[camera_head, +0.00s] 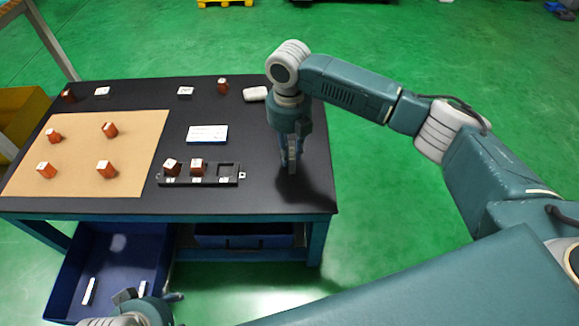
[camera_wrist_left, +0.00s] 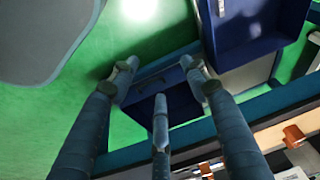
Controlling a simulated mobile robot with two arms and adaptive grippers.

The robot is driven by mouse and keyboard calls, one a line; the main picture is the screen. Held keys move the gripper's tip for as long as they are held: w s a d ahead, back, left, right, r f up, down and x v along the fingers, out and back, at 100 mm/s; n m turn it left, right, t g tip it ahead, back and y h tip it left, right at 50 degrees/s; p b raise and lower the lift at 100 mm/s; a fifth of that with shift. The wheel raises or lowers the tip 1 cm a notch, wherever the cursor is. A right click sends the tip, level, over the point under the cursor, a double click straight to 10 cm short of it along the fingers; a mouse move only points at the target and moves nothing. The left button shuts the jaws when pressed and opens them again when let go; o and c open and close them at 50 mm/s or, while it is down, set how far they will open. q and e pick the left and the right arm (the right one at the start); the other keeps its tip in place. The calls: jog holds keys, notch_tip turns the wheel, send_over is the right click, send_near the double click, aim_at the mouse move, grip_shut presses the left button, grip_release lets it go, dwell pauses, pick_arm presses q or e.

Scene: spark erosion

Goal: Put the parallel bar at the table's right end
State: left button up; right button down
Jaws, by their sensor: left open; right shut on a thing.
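My right gripper (camera_head: 291,150) points down over the right end of the black-topped table (camera_head: 262,195). It is shut on a narrow grey upright piece, the parallel bar (camera_head: 292,167), mostly hidden by the fingers. I cannot tell whether the bar touches the table top. My left gripper (camera_head: 148,298) is open at the lower edge of the head view, in front of the blue bin (camera_head: 72,268). In the left wrist view its spread fingers (camera_wrist_left: 165,78) have nothing between them. Light bars (camera_head: 90,291) lie in the bin.
A black tray (camera_head: 228,182) holds two orange-brown blocks, left of my right gripper. A tan mat (camera_head: 75,155) bears several such blocks. A white-blue card (camera_head: 207,134) and a pale rounded item (camera_head: 255,93) lie farther back. The table's front right corner is clear.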

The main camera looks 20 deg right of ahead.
jog(key=shift+f, duration=0.6)
notch_tip(320, 180, down, 4)
jog(key=shift+f+b, duration=0.1)
jog(key=shift+b, duration=0.5)
pick_arm(q)
jog(key=shift+s, duration=0.15)
pick_arm(e)
jog(key=c, duration=1.5)
grip_release()
jog(key=shift+f, duration=0.1)
